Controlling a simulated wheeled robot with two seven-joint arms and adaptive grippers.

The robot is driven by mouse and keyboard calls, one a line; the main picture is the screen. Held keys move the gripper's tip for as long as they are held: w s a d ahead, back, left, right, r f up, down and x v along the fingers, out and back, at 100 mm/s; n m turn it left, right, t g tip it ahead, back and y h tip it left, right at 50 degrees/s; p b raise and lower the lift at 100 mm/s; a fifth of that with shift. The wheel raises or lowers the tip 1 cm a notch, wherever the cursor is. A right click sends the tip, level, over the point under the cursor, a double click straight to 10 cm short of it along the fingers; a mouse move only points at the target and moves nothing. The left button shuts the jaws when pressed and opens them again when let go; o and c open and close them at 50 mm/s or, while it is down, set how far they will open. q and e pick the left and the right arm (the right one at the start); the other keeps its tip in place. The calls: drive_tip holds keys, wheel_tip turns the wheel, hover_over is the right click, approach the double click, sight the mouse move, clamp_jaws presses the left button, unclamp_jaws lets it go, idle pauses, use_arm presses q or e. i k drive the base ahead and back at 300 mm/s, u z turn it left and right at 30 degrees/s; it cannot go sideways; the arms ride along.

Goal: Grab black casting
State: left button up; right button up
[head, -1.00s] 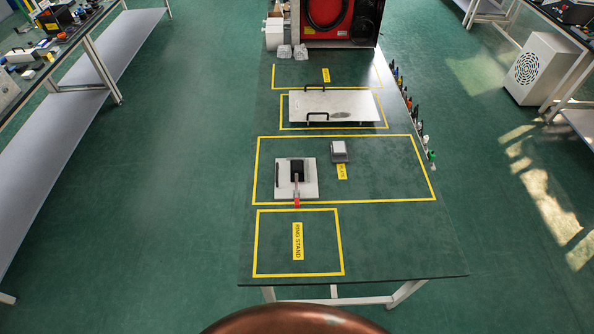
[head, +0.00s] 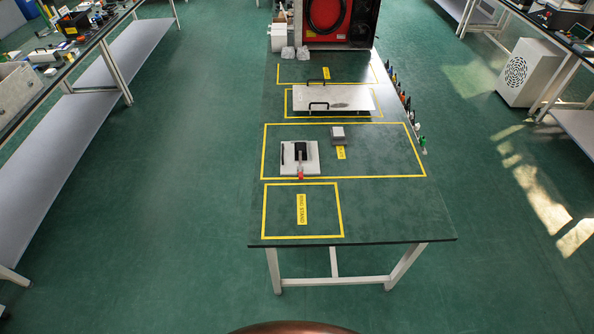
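A small black block (head: 300,151), which may be the black casting, sits on a white square plate (head: 313,160) on the green table. A grey lever with a red tip (head: 301,175) crosses it toward the table's front. A thin dark bar (head: 284,156) lies at the plate's left edge. Details are too small to tell how the block is held. Neither of my grippers is in view.
The table (head: 390,215) has yellow-taped zones; the front "RING STAND" zone (head: 318,215) is empty. A small grey block (head: 338,132), a white plate with black handles (head: 350,97) and a red-fronted machine (head: 320,18) stand farther back. Open floor (head: 190,200) lies left.

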sight(298, 146)
drive_tip(key=k, duration=1)
drive_tip(key=u, duration=1.35)
drive_tip(key=i, duration=3.9)
drive_tip(key=z, duration=2.05)
drive_tip(key=i, duration=0.1)
drive_tip(key=z, duration=1)
